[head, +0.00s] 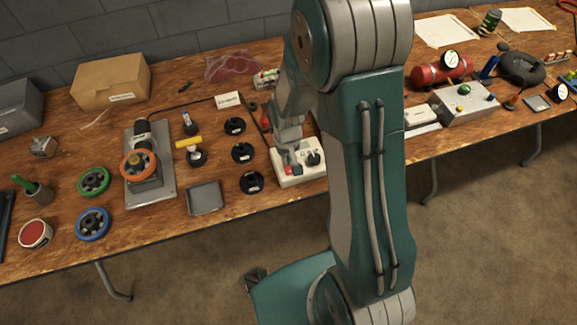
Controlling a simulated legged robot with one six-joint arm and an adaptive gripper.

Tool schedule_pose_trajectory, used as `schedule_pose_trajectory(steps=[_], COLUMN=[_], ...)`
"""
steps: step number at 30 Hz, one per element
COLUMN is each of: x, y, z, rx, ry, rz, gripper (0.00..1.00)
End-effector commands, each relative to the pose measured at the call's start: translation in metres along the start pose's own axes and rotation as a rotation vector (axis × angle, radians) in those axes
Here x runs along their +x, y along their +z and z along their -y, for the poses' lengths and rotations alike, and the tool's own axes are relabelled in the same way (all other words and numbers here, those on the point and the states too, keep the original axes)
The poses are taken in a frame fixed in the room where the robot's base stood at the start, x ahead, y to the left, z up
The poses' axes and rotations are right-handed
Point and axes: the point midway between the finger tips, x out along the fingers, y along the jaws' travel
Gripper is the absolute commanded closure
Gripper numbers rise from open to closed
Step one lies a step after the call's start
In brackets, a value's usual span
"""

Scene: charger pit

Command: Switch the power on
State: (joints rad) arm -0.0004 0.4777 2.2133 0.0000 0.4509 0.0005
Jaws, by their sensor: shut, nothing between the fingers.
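A white control box (297,181) sits on the bench near its front edge, just left of my upright arm. It bears a red button (289,170) at its left front and a black knob or switch (313,158) on its right. My gripper (287,158) is shut and empty, pointing down over the left part of this box, close behind the red button. I cannot tell whether it touches the box. My gripper hides part of the box's top. I cannot tell which control is the power switch or how it is set.
Several black discs (251,182) lie left of the box, with a grey tray (204,198) and a plate-mounted valve with an orange wheel (138,165) farther left. A box with coloured buttons (468,104) and a red tank (440,72) stand at right.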

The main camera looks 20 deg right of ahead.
Motion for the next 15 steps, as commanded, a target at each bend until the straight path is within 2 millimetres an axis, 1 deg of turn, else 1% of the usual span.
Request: schedule_pose_trajectory(steps=[8, 15], x=[0.003, -0.012], y=[0.000, 0.000], z=[0.000, 0.000], rx=[0.000, 0.000], ry=[0.000, 0.000], rz=[0.000, -0.003], gripper=[1.00, 1.00])
